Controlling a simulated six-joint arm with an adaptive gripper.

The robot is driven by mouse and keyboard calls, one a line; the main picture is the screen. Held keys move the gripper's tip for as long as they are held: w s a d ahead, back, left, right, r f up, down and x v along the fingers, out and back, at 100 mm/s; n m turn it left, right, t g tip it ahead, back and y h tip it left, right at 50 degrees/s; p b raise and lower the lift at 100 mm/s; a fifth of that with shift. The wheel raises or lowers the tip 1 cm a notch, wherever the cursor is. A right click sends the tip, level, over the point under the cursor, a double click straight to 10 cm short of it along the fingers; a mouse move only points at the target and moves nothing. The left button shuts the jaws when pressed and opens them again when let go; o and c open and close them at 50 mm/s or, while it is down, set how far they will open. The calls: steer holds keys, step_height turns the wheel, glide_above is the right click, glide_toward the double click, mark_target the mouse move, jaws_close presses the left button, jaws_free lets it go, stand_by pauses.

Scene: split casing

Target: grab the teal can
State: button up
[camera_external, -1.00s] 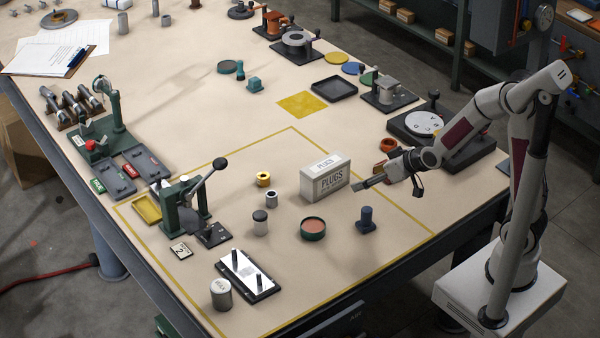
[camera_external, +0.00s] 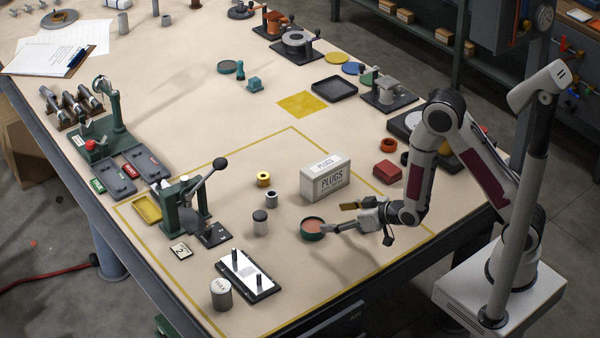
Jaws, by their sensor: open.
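A round dark-teal can (camera_external: 313,234) with a pinkish inside or top stands on the beige table, in front of the white PLUGS box. My gripper (camera_external: 336,217) is open and empty, to the right of the can. One finger reaches close to the can's right rim; whether it touches cannot be told. The other finger is farther back, near the box's front. The dark blue peg-like part is hidden behind my gripper.
The PLUGS box (camera_external: 325,178) stands just behind my gripper. A red block (camera_external: 387,171) lies behind right. The table in front of the can is clear.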

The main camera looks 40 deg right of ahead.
mark_target(312, 226)
steer(key=shift+s+a+f+n, duration=0.15)
steer(key=shift+s+a+f, duration=0.1)
steer(key=shift+a+f, duration=0.35)
steer(key=shift+s+a+f+n, duration=0.15)
steer(key=shift+s+a+f, duration=0.1)
steer(key=shift+f, duration=0.55)
steer(key=shift+x, duration=1.25)
steer(key=shift+w+r, duration=0.1)
steer(key=shift+w, duration=0.05)
steer(key=shift+r+x, duration=0.2)
steer(key=shift+x, duration=1.05)
steer(key=shift+r+x, duration=0.15)
steer(key=shift+x, duration=1.1)
steer(key=shift+w+a, duration=0.1)
steer(key=shift+w, duration=0.1)
steer(key=c, duration=1.6)
